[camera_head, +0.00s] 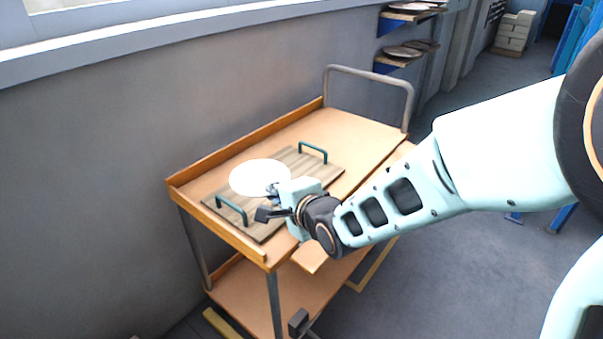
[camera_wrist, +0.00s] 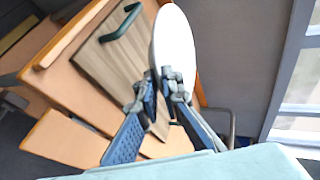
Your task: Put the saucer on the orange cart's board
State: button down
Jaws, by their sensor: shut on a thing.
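A white saucer (camera_head: 259,177) is held at its near edge by my gripper (camera_head: 276,199). In the head view it overlaps the wooden board (camera_head: 315,166), which has two green handles and lies on the top shelf of the orange cart (camera_head: 349,133). In the wrist view my gripper (camera_wrist: 163,82) is shut on the rim of the saucer (camera_wrist: 176,45), which shows nearly edge-on. The board (camera_wrist: 115,62) is beside it there, and the saucer looks apart from it. How high the saucer is above the board I cannot tell.
The cart's metal push handle (camera_head: 367,75) rises at its far end. A grey wall (camera_head: 90,150) runs along the cart's left side. Wall shelves with dark plates (camera_head: 404,51) are at the back. The floor (camera_head: 455,265) right of the cart is clear.

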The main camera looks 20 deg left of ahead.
jog(key=x, duration=0.4)
jog(key=w+d+b+x, duration=0.1)
jog(key=x, duration=0.1)
jog(key=shift+w+a+f, duration=0.2)
jog(key=shift+a+f, duration=0.05)
jog(key=shift+a, duration=0.05)
jog(key=w+f, duration=0.1)
jog(key=w+a+f, duration=0.1)
jog(key=f, duration=0.1)
jog(key=w+a+f+b, duration=0.1)
jog(key=shift+w+a+f, duration=0.1)
jog(key=shift+a+f, duration=0.05)
jog(key=shift+f, duration=0.1)
jog(key=f, duration=0.1)
jog(key=f+b, duration=0.1)
jog(key=f, duration=0.2)
jog(key=shift+w+a, duration=0.25)
jog(key=shift+w, duration=0.05)
jog(key=c, duration=2.6)
grip_release()
jog(key=shift+f+b, duration=0.2)
jog(key=shift+b, duration=0.1)
jog(key=shift+o, duration=1.1)
jog(key=shift+r, duration=0.1)
